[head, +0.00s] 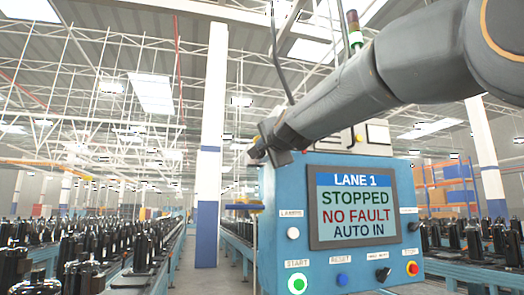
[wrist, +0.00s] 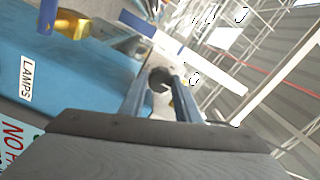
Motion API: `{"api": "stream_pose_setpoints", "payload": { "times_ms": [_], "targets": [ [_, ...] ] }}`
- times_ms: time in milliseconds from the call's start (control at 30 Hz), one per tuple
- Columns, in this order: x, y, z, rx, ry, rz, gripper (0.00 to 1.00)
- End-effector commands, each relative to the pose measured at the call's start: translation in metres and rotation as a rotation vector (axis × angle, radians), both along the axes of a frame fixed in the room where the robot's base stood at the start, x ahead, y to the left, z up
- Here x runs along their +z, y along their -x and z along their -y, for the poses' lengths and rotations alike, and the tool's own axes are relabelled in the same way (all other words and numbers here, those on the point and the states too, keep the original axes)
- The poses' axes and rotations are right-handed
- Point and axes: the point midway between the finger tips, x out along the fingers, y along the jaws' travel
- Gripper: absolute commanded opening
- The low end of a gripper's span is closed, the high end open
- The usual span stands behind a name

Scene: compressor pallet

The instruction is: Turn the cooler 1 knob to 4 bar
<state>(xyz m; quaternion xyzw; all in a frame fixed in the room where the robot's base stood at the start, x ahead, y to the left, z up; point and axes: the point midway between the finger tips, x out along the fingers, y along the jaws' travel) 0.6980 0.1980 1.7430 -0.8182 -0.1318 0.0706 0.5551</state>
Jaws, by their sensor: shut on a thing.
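My gripper (head: 262,150) is at the upper left corner of the blue control box in the head view, largely hidden by my wrist. In the wrist view, my gripper's two blue-grey fingers (wrist: 158,88) reach forward and close around a small dark round knob (wrist: 160,76). I take it to be the cooler 1 knob, but no label for it is readable. Its pointer and any bar scale are too small or hidden, so its setting cannot be read.
The blue control box (head: 280,215) carries a screen (head: 352,208) reading LANE 1, STOPPED, NO FAULT, AUTO IN. Below are a green start button (head: 297,283), a blue reset button (head: 342,280) and a red stop button (head: 412,268). Conveyors with black compressors (head: 85,265) flank the box.

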Motion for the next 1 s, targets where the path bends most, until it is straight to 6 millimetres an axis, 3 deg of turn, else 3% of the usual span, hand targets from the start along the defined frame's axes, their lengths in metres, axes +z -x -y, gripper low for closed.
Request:
{"api": "stream_pose_setpoints", "payload": {
  "times_ms": [500, 533, 633, 1000],
  "targets": [
    [-0.0004, -0.0001, -0.0001, 0.000, -0.017, -0.005, 0.07],
    [-0.0004, -0.0001, -0.0001, 0.000, -0.017, -0.005, 0.33],
    [-0.0003, -0.0001, -0.0001, 0.000, -0.017, -0.005, 0.48],
    [0.0002, 0.0044, 0.0013, 0.000, -0.017, -0.004, 0.48]
  ]
}}
